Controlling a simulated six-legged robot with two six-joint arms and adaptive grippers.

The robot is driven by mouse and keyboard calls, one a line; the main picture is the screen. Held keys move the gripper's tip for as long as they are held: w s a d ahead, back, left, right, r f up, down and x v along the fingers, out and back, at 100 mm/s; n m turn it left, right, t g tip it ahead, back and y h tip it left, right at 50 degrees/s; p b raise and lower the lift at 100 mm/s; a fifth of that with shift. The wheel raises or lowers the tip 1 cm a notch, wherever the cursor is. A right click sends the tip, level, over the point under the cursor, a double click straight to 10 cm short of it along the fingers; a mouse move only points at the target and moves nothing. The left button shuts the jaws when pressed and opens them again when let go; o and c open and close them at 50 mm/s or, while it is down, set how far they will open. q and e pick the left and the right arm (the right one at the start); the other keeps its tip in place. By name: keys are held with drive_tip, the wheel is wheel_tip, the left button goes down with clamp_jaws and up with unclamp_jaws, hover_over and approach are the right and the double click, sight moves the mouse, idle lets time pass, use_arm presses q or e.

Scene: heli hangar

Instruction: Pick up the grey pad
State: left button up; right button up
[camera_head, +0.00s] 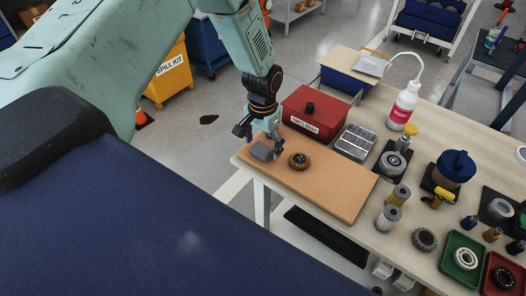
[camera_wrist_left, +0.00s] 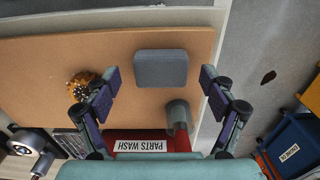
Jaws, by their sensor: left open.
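The grey pad (camera_head: 262,151) lies flat near the left end of the tan board (camera_head: 322,184) on the bench. In the left wrist view the pad (camera_wrist_left: 160,69) is a rounded grey block, fully visible, lying between and slightly beyond the fingertips. My left gripper (camera_head: 262,137) is just above the pad, pointing down, and partly covers its far side. In the left wrist view this gripper (camera_wrist_left: 160,80) is open, with one finger on each side of the pad and nothing held. Whether the fingers touch the pad cannot be told. My right gripper is not in view.
The red parts wash box (camera_head: 314,113) stands close behind the board. A metal tray (camera_head: 356,142), bottle (camera_head: 403,106) and several parts crowd the right. The board's front is clear.

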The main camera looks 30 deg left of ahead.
sight(262, 148)
use_arm(q)
drive_tip(key=shift+s+a+f, duration=0.15)
drive_tip(key=shift+f, duration=0.4)
drive_tip(key=shift+w, duration=0.25)
drive_tip(key=shift+c, duration=0.3)
drive_tip(key=shift+s, duration=0.2)
drive_tip(key=c, duration=0.6)
drive_tip(key=shift+w, duration=0.1)
drive_tip(key=c, duration=0.4)
wheel_tip(262, 148, up, 10)
drive_tip(key=shift+p, duration=0.65)
